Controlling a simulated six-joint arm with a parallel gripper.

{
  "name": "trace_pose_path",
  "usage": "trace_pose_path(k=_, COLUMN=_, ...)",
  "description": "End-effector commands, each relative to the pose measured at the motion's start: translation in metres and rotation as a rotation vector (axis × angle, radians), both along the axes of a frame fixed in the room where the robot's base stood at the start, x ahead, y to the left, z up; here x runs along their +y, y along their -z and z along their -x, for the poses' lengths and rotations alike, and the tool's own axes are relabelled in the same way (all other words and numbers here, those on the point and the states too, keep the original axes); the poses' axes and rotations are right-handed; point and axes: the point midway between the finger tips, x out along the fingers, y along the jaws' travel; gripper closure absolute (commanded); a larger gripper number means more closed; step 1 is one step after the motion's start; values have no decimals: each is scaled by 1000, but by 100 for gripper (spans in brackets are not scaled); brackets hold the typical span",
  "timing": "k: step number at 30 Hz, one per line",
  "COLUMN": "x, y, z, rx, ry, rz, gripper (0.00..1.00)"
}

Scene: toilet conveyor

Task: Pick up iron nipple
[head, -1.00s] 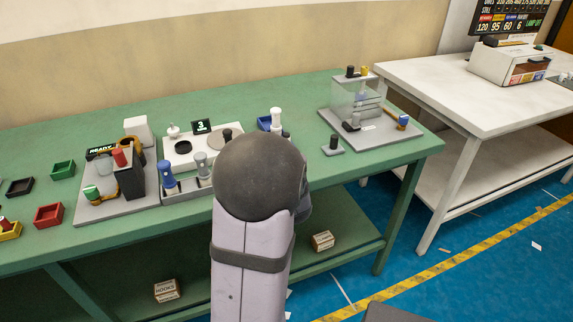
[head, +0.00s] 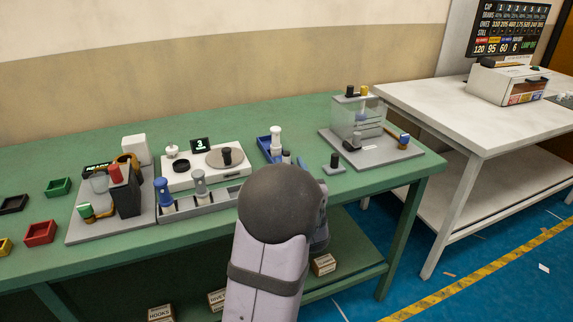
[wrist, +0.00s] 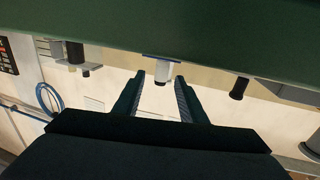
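I cannot tell for sure which piece is the iron nipple. Dark candidates in the head view are a small knob-like piece (head: 227,155) on the round scale plate and a dark post (head: 333,161) on a small grey base. A white cylinder (head: 275,138) stands at the blue tray (head: 264,149). In the wrist view, which looks upside down, my gripper (wrist: 158,92) is open and empty. A white cylinder (wrist: 163,73) shows between and beyond its fingertips, apart from them. A dark cylinder (wrist: 239,88) shows to the right.
The green bench (head: 400,175) also bears a holder with blue- and grey-topped pieces (head: 205,204), a red-topped station (head: 123,190), a clear-walled fixture (head: 358,120) and coloured trays (head: 40,233). A white table (head: 470,125) stands at right.

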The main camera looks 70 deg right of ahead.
Motion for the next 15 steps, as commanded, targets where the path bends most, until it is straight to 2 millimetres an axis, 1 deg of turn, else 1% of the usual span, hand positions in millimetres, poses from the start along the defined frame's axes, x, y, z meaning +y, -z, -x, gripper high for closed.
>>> trace_pose_path(k=6, x=-22, y=-3, z=-18, rx=0, ry=-2, rz=0, gripper=62)
trace_pose_path(k=9, x=-30, y=-2, z=-23, rx=0, ry=-1, rz=-1, gripper=62)
trace_pose_path(k=15, x=-37, y=-2, z=-27, rx=0, ry=0, rz=0, gripper=62)
